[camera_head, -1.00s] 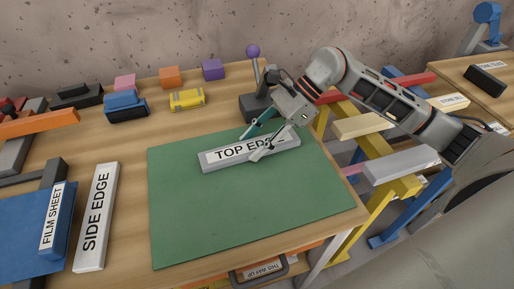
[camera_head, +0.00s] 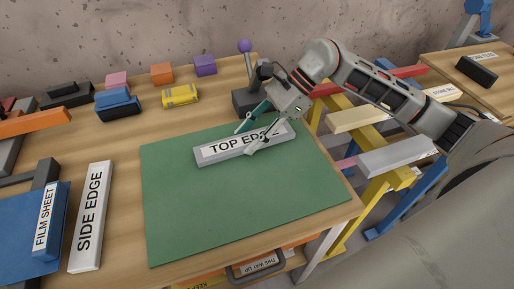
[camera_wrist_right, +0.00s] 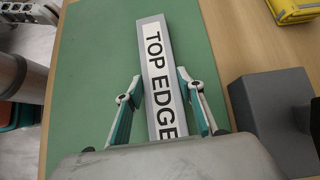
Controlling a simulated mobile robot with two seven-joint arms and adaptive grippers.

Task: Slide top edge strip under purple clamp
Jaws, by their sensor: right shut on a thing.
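The top edge strip (camera_head: 208,155) is a grey bar with a white "TOP EDGE" label. It lies at a slant over the back part of the green mat. My right gripper (camera_head: 248,140) is shut on it, one finger on each long side, and covers part of the label. The strip also shows between the fingers in the right wrist view (camera_wrist_right: 155,32). The purple clamp (camera_head: 245,46) has a purple ball on a lever above a dark grey base, behind the strip; my gripper partly hides it. A dark grey block, apparently its base, stands apart from the strip in the wrist view (camera_wrist_right: 272,110). My left gripper is out of view.
The green mat (camera_head: 230,215) is clear in front of the strip. The side edge strip (camera_head: 90,215) and the film sheet (camera_head: 45,228) lie to the left. A yellow object (camera_head: 180,94) and coloured blocks stand along the back. A yellow trestle (camera_head: 375,195) stands right of the table.

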